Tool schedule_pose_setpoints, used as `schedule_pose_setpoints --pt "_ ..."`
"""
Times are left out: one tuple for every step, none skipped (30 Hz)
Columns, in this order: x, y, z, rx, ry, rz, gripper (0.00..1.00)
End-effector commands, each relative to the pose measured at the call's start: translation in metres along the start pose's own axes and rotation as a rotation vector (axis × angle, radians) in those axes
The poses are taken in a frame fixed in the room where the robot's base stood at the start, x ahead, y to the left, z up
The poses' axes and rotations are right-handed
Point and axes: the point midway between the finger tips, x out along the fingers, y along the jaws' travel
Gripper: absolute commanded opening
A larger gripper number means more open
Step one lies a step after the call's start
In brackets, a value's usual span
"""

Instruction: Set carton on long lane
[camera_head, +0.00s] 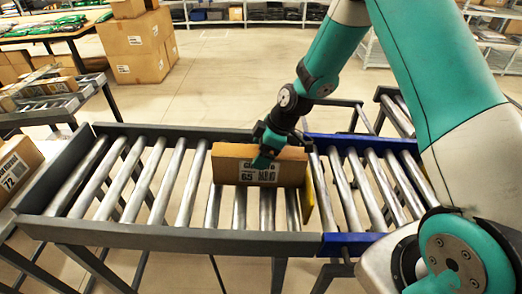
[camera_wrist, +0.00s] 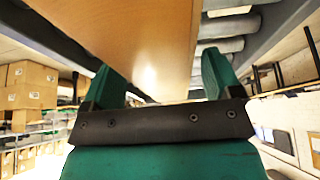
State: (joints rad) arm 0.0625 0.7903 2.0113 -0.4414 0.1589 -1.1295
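The carton (camera_head: 228,168) is a flat brown box with a white label reading 65. It stands upright over the rollers at the right part of the grey-framed long lane (camera_head: 160,236); I cannot tell whether it rests on them. My gripper (camera_head: 268,150) comes down over its top edge, with one green finger in front of the label. In the wrist view the carton (camera_wrist: 150,45) runs between the two green fingers of my gripper (camera_wrist: 158,75), which appear closed on it. The far finger is hidden in the head view.
A blue-framed roller section (camera_head: 345,240) joins the lane's right end. A yellow upright piece (camera_head: 307,200) stands by the carton's right end. The rollers to the left (camera_head: 130,180) are bare. Another carton (camera_head: 14,170) sits at the far left. Stacked boxes (camera_head: 138,48) stand behind on open floor.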

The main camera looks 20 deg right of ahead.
Motion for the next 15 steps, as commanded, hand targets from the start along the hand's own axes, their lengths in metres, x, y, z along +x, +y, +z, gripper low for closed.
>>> schedule_pose_setpoints --pt "0.000 0.000 0.000 0.000 0.000 0.000 0.91" --pt "0.000 0.000 0.000 0.000 0.000 0.000 0.91" --pt "0.000 0.000 0.000 0.000 0.000 0.000 0.91" --pt "0.000 0.000 0.000 0.000 0.000 0.000 0.91" --pt "0.000 0.000 0.000 0.000 -0.001 0.000 0.91" --pt "0.000 0.000 0.000 0.000 -0.001 0.000 0.91" --pt "0.001 0.000 0.001 0.001 -0.002 -0.001 0.91" --pt "0.000 0.000 0.001 0.001 -0.002 -0.001 0.91" --pt "0.000 0.000 0.001 0.001 -0.002 -0.001 0.91" --pt "-0.002 0.000 0.001 0.001 -0.001 -0.001 0.91" --pt "-0.003 0.000 0.001 0.001 -0.001 0.000 0.91" --pt "-0.007 0.001 0.001 0.001 -0.001 0.001 0.91" --pt "-0.011 0.001 0.001 0.001 0.000 0.002 0.91" --pt "-0.015 0.001 0.001 0.001 0.000 0.003 0.91" --pt "-0.022 0.001 0.001 0.000 0.000 0.003 0.91"
